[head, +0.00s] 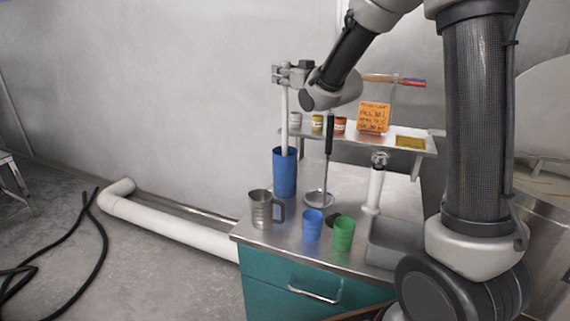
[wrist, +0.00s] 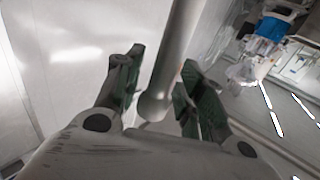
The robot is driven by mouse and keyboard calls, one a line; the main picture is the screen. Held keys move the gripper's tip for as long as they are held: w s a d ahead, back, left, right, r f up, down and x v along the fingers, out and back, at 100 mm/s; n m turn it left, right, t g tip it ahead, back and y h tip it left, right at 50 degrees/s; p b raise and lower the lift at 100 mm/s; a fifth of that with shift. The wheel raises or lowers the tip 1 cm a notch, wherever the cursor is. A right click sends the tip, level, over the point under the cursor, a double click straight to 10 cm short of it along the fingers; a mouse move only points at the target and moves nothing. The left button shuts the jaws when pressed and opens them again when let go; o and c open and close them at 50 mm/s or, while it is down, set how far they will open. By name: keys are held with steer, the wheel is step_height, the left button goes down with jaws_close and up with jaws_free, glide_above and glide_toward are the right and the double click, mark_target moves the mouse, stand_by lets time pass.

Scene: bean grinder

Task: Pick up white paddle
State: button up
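The white paddle (head: 285,118) is a long pale rod standing nearly upright in a tall blue container (head: 285,172) on the counter; its lower end is hidden inside. My gripper (head: 285,75) is at the paddle's upper end, well above the container. In the wrist view, the paddle (wrist: 172,60) runs between my two fingers, with its rounded end close to the palm. The fingers (wrist: 160,75) are apart, and a gap shows between the left pad and the rod. Contact on the right side is hard to tell.
A metal mug (head: 261,210), a blue cup (head: 312,226) and a green cup (head: 342,234) stand at the counter's front. A black-handled tool (head: 329,135) stands right of the container. A shelf (head: 420,147) behind holds small jars and an orange sign (head: 374,117).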

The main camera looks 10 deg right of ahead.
jaws_close()
steer(key=shift+r, duration=0.1)
